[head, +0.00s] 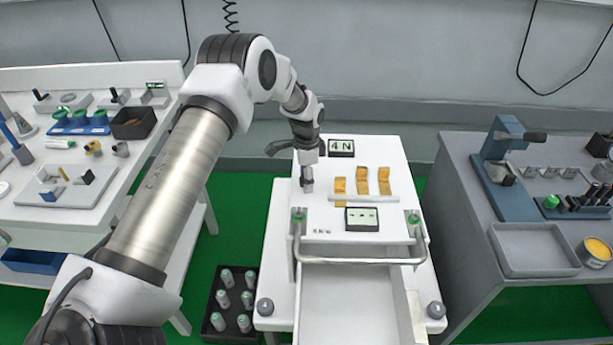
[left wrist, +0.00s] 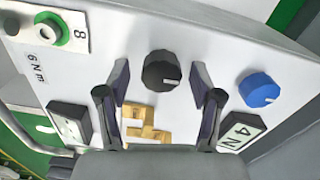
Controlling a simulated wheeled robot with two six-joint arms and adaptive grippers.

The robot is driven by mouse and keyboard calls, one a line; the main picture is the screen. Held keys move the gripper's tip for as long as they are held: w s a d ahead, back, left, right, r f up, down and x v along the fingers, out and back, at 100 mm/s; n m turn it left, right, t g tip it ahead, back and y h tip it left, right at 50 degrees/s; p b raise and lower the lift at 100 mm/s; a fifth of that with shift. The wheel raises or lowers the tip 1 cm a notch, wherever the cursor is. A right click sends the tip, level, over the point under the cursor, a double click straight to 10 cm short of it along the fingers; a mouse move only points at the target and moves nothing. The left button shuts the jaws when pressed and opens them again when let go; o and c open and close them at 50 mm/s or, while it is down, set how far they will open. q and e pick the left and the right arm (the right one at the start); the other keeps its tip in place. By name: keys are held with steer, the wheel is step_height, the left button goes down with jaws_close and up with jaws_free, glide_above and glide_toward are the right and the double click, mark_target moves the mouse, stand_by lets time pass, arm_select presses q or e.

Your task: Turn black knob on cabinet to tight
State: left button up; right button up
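The black knob (left wrist: 161,70) is a round dial with a white pointer line, set on the white cart top (head: 361,260). In the left wrist view it sits between the fingers of my left gripper (left wrist: 160,82). These are open, with a visible gap on each side of the knob. I cannot tell whether the fingertips reach down beside it. In the head view my left gripper (head: 305,181) points down at the left side of the cart top, and the knob is not clearly visible there. My right gripper is not in view.
A blue knob (left wrist: 260,89) is right of the black one. Yellow blocks (head: 362,181), a "4 N" display (head: 341,148) and another display (head: 362,218) are close by. A metal handle (head: 360,262) spans the front. Side tables stand left and right.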

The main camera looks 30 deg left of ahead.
arm_select(q)
step_height(320, 180, up, 12)
stand_by(0.6)
